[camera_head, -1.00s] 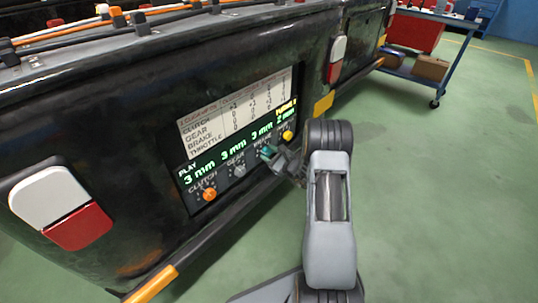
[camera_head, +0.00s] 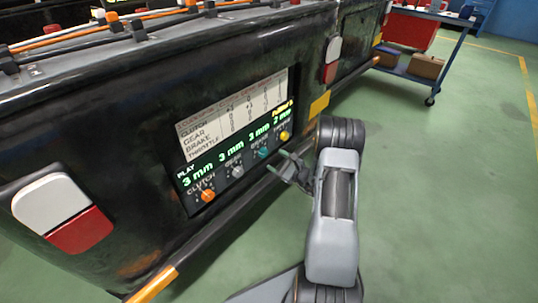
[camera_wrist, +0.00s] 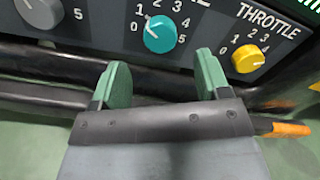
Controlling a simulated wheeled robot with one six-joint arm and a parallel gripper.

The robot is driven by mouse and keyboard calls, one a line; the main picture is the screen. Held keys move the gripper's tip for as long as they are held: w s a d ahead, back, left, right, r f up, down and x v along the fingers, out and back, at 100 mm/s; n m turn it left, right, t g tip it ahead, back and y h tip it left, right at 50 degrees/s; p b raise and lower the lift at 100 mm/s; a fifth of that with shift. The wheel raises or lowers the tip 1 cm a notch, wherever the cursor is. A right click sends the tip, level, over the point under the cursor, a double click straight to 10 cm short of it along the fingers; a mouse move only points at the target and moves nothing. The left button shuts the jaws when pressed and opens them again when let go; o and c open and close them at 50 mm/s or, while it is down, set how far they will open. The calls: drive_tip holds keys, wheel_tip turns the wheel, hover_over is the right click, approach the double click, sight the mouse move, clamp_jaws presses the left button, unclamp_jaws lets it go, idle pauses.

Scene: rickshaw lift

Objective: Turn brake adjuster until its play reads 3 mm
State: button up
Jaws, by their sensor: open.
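The teal brake adjuster knob (camera_head: 263,153) is on the dark panel of the vehicle, third from the left in the knob row. My gripper (camera_head: 279,162) is open and empty, just right of and apart from the knob. In the wrist view its two green fingers (camera_wrist: 162,77) stand apart below the knob, with nothing between them.
The orange clutch knob (camera_head: 208,195), grey gear knob (camera_head: 237,172) and yellow throttle knob (camera_wrist: 249,58) share the panel. A printed chart (camera_head: 230,112) sits above the readings. A dark bumper bar (camera_wrist: 40,95) runs below the panel. Green floor to the right is open.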

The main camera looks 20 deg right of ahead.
drive_tip(key=p+v, duration=0.1)
drive_tip(key=v, duration=0.7)
drive_tip(key=shift+w+a+r, duration=0.1)
drive_tip(key=s+a+r+n+g+y+p, duration=0.1)
drive_tip(key=s+a+r+n+g+p, duration=0.1)
drive_tip(key=a+r+n+g+p, duration=0.55)
drive_tip(key=s+a+r+n+g+y+p, duration=0.25)
drive_tip(key=a+r+p, duration=0.2)
drive_tip(key=r, duration=0.65)
drive_tip(key=s+a+r+n+g+p, duration=0.3)
drive_tip(key=a+r+n+g+p, duration=0.15)
drive_tip(key=a+r, duration=0.4)
drive_tip(key=s+r+n+h+p, duration=0.3)
drive_tip(key=r+p, duration=0.2)
drive_tip(key=r, duration=0.3)
drive_tip(key=s+d+r+n+t+h+p, duration=0.1)
drive_tip(key=s+r+n+h+p, duration=0.2)
drive_tip(key=r, duration=0.5)
drive_tip(key=s+d+r+n+h+p, duration=0.1)
drive_tip(key=s+r+n+h+p, duration=0.3)
drive_tip(key=r+p, duration=0.3)
drive_tip(key=shift+r+n+t+h+p, duration=0.4)
drive_tip(key=shift+r+n+h, duration=0.15)
drive_tip(key=shift+r+n, duration=0.2)
drive_tip(key=shift+d, duration=0.1)
